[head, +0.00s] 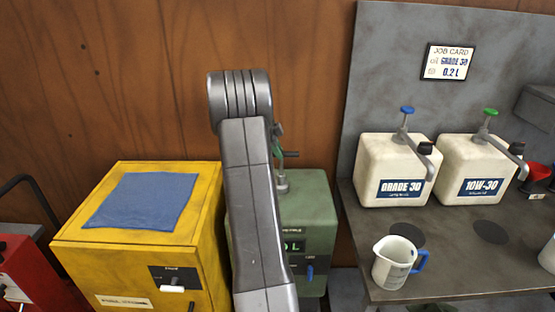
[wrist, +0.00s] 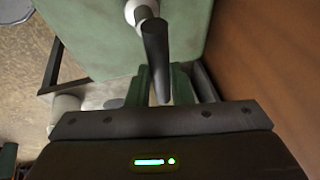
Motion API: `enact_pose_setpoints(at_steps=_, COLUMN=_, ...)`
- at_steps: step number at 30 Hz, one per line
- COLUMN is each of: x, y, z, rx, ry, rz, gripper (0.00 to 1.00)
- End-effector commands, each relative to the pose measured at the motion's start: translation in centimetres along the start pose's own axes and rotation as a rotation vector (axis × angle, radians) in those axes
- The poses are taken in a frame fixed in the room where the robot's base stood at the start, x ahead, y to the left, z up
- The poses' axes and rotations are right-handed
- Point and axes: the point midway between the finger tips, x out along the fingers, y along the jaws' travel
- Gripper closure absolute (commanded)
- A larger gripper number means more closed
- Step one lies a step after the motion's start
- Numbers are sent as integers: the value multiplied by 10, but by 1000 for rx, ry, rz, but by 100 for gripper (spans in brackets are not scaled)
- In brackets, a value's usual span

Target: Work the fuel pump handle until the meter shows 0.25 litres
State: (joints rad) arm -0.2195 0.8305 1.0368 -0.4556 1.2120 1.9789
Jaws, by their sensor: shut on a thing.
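The green fuel pump box (head: 318,215) stands behind my arm in the head view, its left part hidden. A dark panel on its front shows green characters ending in what looks like "0 L" (head: 294,247); the rest of the reading is hidden by my arm. The dark pump handle (wrist: 155,50) shows in the wrist view, on a pale round joint above the green box (wrist: 100,35). My gripper (wrist: 164,85) is shut on the handle, its green fingers on either side. In the head view the gripper is mostly hidden behind my arm.
A yellow cabinet (head: 70,235) with a blue cloth (head: 142,201) stands left of the pump. A grey bench (head: 455,265) at right bears a measuring jug (head: 392,265) and two white oil containers (head: 385,160) (head: 465,160). A wooden wall (head: 300,60) is behind.

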Motion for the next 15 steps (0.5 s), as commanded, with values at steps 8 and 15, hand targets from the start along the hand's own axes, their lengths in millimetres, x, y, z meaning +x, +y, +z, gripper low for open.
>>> enact_pose_setpoints(at_steps=8, x=-55, y=-13, z=-23, rx=1, ry=1, rz=-6, gripper=100)
enact_pose_setpoints(at_steps=15, x=-59, y=-14, z=-25, rx=1, ry=1, rz=-8, gripper=100)
